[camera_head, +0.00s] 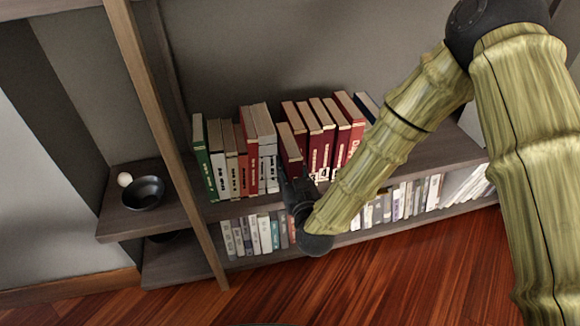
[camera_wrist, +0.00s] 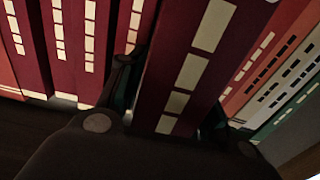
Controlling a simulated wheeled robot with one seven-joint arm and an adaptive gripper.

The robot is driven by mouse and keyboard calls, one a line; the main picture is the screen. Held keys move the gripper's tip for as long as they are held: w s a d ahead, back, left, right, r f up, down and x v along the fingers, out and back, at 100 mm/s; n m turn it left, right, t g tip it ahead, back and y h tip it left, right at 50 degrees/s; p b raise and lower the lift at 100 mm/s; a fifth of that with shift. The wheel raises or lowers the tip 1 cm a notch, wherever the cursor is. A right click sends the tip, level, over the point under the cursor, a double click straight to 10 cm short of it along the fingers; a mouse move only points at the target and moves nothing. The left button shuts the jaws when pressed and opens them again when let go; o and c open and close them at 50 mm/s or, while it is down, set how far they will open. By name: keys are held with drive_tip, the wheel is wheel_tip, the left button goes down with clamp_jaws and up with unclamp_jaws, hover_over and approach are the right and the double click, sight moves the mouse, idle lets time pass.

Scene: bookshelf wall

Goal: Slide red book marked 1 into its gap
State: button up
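A dark red book (camera_head: 290,146) is upright in the upper shelf row, between pale grey books on its left and a set of similar red books (camera_head: 328,140) on its right. It stands out in front of its neighbours, partly in the gap. My gripper (camera_head: 288,182) is at the lower part of its spine. In the wrist view, the same red book (camera_wrist: 196,62) with pale label blocks fills the middle, and my fingers (camera_wrist: 168,100) sit on either side of it, closed on it. No number 1 can be read. The depth of the gap is hidden.
A green book (camera_head: 204,160) and several pale and red books stand to the left. A dark bowl (camera_head: 143,193) and a white ball (camera_head: 124,179) are on the left shelf, beyond a wooden upright (camera_head: 165,140). A lower shelf holds several pale books (camera_head: 253,233).

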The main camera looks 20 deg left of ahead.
drive_tip(key=o, duration=0.3)
drive_tip(key=shift+f, duration=0.1)
drive_tip(key=v, duration=1.2)
